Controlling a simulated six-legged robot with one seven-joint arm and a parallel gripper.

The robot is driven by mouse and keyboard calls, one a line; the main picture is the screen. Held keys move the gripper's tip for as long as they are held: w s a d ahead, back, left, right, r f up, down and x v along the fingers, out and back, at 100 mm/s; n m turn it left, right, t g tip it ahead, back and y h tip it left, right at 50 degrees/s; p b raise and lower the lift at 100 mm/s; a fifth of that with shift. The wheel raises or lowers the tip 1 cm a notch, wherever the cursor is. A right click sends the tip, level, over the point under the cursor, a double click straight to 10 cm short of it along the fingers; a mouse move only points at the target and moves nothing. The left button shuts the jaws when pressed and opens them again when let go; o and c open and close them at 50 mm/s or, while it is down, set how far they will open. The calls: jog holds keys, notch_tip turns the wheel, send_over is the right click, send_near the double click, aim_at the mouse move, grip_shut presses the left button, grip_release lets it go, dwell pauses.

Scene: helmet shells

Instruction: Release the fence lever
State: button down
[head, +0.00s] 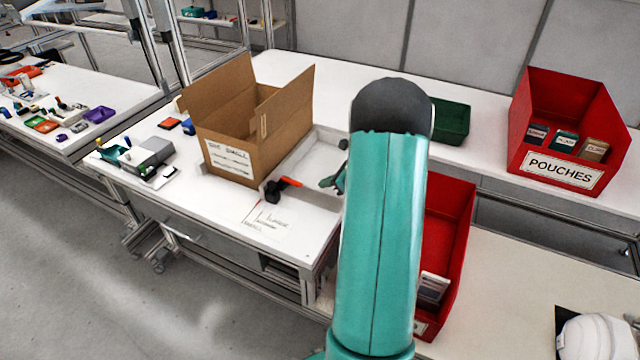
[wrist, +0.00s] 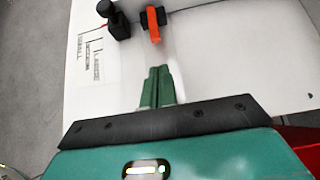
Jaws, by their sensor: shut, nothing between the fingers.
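The fence lever has an orange-red handle (head: 290,182) and stands at the front of a low grey fence on the white bench. In the wrist view the orange handle (wrist: 153,27) lies beyond my fingertips, with a black mount around it. A black knob-like part (wrist: 114,18) is beside it on the left; it also shows in the head view (head: 273,192). My gripper (head: 336,181) is to the right of the lever, partly hidden by my arm. In the wrist view its green fingers (wrist: 159,73) are together, empty and apart from the lever.
An open cardboard box (head: 235,122) stands just behind the lever. A printed sheet with corner lines (head: 268,222) lies in front. A red bin (head: 445,235) is partly behind my arm; a red pouches bin (head: 565,130) and green tray (head: 452,120) stand farther right.

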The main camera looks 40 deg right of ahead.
aim_at(301, 185)
jog(key=x, duration=0.8)
jog(key=shift+w+a+f, duration=0.1)
jog(key=shift+w, duration=0.1)
jog(key=shift+r+g, duration=0.5)
jog(key=shift+g, duration=0.1)
jog(key=shift+w+a+r+g+h, duration=0.15)
jog(key=shift+w+r+g+h, duration=0.1)
jog(key=shift+r+g+h, duration=0.5)
jog(key=r+g, duration=0.1)
jog(key=g, duration=0.1)
jog(key=w+r+g+h, duration=0.1)
jog(key=r+g, duration=0.1)
jog(key=shift+w+a+r+g, duration=0.1)
jog(key=shift+a+g, duration=0.05)
jog(key=shift+g, duration=0.1)
jog(key=shift+w+a+r, duration=0.1)
jog(key=shift+w+r, duration=0.15)
jog(key=shift+r, duration=0.2)
jog(key=shift+w+a+r, duration=0.25)
jog(key=shift+w+r, duration=0.3)
jog(key=shift+w, duration=0.15)
jog(key=shift+r, duration=0.2)
